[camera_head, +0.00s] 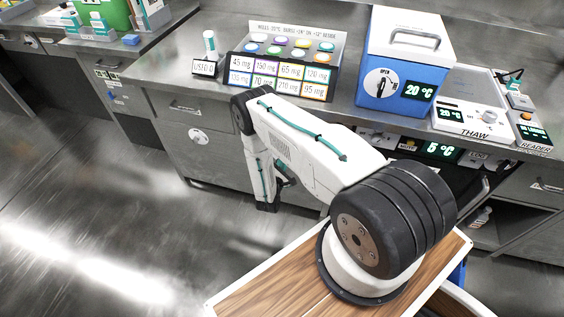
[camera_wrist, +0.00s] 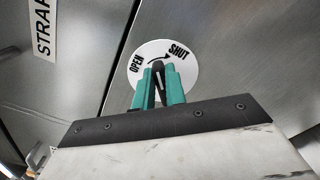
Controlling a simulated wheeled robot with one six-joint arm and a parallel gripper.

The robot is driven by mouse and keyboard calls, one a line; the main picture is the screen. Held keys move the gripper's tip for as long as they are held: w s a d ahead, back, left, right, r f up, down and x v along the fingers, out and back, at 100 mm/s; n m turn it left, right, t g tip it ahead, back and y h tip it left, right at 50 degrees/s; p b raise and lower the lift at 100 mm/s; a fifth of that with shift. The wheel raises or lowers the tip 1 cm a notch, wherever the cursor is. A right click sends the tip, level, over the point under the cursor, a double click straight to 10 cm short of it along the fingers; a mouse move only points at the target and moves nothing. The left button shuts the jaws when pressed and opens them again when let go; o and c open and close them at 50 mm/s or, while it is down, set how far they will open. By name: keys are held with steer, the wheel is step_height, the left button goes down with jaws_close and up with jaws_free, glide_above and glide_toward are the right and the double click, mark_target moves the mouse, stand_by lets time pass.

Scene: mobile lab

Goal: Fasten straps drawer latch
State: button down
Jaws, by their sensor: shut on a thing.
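The straps drawer latch (camera_wrist: 183,72) is a white round plate marked OPEN at its left and SHUT at its upper right, with a curved arrow between. A narrow dark handle stands at its middle. My gripper (camera_wrist: 160,76) has its teal fingers closed around this handle, which hides much of it. The visible tip lies between the two words; the handle's exact angle is hard to tell. A white label (camera_wrist: 42,28) reading "STRAP", cut off, is at the upper left. In the head view my arm reaches down at the counter front, and the gripped latch is not discernible.
Another round plate (camera_head: 198,136) is on a drawer front left of my arm. On the counter (camera_head: 165,68) stand a dose rack (camera_head: 339,77), a blue-and-white cooler box (camera_head: 368,92) and a thaw unit (camera_head: 462,127). The floor at the left is clear.

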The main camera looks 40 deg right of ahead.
steer(key=shift+s+f+m, duration=0.1)
steer(key=shift+f+m, duration=0.1)
steer(key=shift+m, duration=1.15)
steer(key=shift+s+f+m, duration=0.1)
steer(key=shift+f+m, duration=0.15)
steer(key=shift+m, duration=1.15)
steer(key=shift+s+f+m, duration=0.1)
steer(key=shift+f+m, duration=0.1)
steer(key=shift+m, duration=1.15)
steer(key=c, duration=1.4)
jaws_free()
steer(key=shift+w+d, duration=0.1)
steer(key=shift+c, duration=0.2)
steer(key=v, duration=0.8)
